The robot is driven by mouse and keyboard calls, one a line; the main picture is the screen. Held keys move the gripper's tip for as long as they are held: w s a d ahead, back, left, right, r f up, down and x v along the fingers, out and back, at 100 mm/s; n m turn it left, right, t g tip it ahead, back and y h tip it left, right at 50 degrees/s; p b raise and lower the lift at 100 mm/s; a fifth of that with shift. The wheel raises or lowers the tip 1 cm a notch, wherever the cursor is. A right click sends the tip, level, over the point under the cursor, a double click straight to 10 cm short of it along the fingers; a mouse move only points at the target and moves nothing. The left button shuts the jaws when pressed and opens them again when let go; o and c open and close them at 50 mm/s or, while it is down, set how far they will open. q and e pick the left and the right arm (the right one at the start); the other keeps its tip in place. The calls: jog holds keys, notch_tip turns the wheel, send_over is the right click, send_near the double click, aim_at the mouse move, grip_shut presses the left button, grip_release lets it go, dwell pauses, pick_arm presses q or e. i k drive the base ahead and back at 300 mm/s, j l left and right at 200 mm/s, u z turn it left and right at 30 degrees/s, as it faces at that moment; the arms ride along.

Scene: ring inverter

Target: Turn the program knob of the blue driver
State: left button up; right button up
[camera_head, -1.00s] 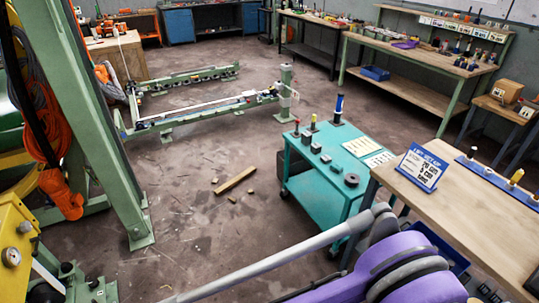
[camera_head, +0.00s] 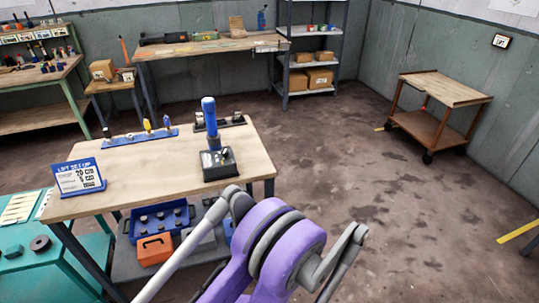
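The blue driver (camera_head: 209,114) stands upright on the wooden workbench (camera_head: 120,172), near its right end. Its blue handle is on top, and its lower end meets a black base (camera_head: 222,171). Small pale details show on the base, but I cannot tell which part is the program knob. My purple and grey arm links fill the lower middle of the view, in front of the bench. Neither gripper shows in the head view.
A blue-framed sign (camera_head: 78,177) stands at the bench's left end. A blue rack (camera_head: 137,137) with several small tools lies along the back edge, with a dark holder (camera_head: 234,121) beside it. A wooden cart (camera_head: 438,110) stands at right. The floor between is open.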

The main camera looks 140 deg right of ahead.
aim_at(225, 153)
jog(key=z, duration=4.15)
